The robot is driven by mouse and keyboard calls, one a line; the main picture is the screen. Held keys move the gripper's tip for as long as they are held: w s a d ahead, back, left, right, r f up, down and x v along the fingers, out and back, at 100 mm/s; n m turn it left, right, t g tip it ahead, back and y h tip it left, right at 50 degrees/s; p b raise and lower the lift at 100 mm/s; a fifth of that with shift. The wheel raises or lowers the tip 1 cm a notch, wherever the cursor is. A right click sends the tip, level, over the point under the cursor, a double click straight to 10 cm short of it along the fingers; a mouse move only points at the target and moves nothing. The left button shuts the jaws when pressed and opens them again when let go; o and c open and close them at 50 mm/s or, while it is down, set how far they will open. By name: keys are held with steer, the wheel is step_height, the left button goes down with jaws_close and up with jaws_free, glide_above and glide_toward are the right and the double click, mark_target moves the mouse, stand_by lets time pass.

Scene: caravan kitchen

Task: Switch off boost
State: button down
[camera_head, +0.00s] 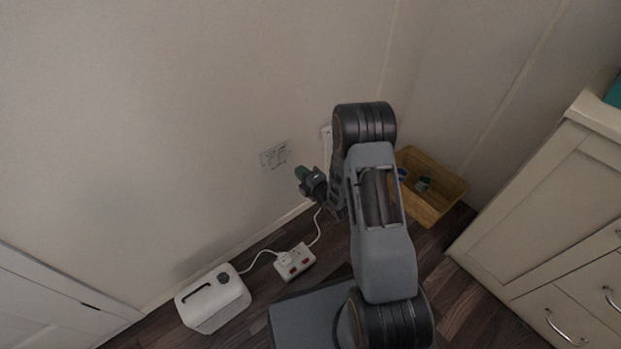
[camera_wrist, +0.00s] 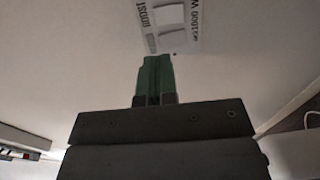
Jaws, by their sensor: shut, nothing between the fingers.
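A white switch panel (camera_head: 275,155) is on the pale wall in the head view. In the wrist view the panel (camera_wrist: 172,22) is at the top, with pale rocker switches and dark lettering that appears turned around; the word BOOST (camera_wrist: 144,14) runs along its left edge. Whether the boost switch is on or off cannot be told. My gripper (camera_head: 301,172) is below and right of the panel in the head view. In the wrist view its green fingertips (camera_wrist: 156,62) are shut together, empty, just short of the panel's lower edge. Contact with the panel cannot be told.
A yellow crate (camera_head: 446,185) with small items stands in the corner. Cream drawers (camera_head: 560,240) stand at right. The wall left of the panel is clear.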

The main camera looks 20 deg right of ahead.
steer(key=shift+p+v, duration=0.4)
steer(key=shift+v, duration=2.05)
steer(key=shift+d+r, duration=0.1)
steer(key=shift+r, duration=0.05)
step_height(320, 180, up, 33)
steer(key=d+m+g+h+p, duration=0.3)
steer(key=m+g+h+p, duration=0.6)
steer(key=p, duration=1.2)
steer(key=s+a+r+m+g+y+p, duration=0.1)
steer(key=s+r+m+g+p, duration=0.1)
steer(key=s+r+m+p, duration=0.4)
steer(key=s+a+r+m+g+y+p, duration=0.1)
steer(key=s+a+r+m+p, duration=0.1)
steer(key=s+r+m+p, duration=0.5)
steer(key=s+r, duration=0.6)
steer(key=r, duration=0.3)
steer(key=shift+s+a+g+p, duration=0.3)
steer(key=shift+s+g+p, duration=0.1)
